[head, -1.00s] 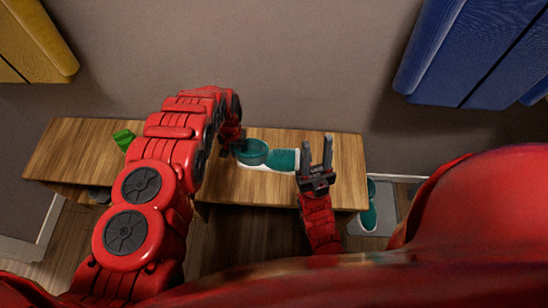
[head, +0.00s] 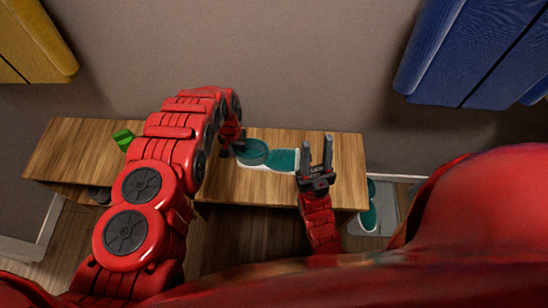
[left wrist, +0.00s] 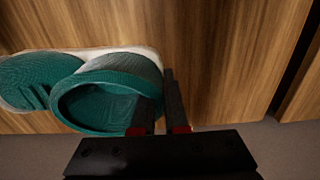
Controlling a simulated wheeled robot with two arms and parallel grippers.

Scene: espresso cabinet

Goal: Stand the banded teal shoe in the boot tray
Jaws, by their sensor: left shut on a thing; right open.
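A teal shoe (head: 281,159) with a white sole lies on the wooden cabinet top, its toe pointing right and its opening at the left. It also shows in the left wrist view (left wrist: 85,92); I cannot make out a clear band. My left gripper (head: 230,147) is shut on the shoe's heel rim; in the left wrist view its fingers (left wrist: 160,105) straddle the wall, one inside the opening. My right gripper (head: 317,147) is open and empty, in front of the toe end in the picture. The grey boot tray (head: 386,222) is on the floor at the right.
Another teal shoe (head: 370,212) is at the tray, partly hidden by the cabinet (head: 345,180). A green object (head: 123,139) sits on the cabinet's left part. Blue (head: 470,50) and yellow (head: 35,45) furnishings are at the upper corners. The tray's right part looks bare.

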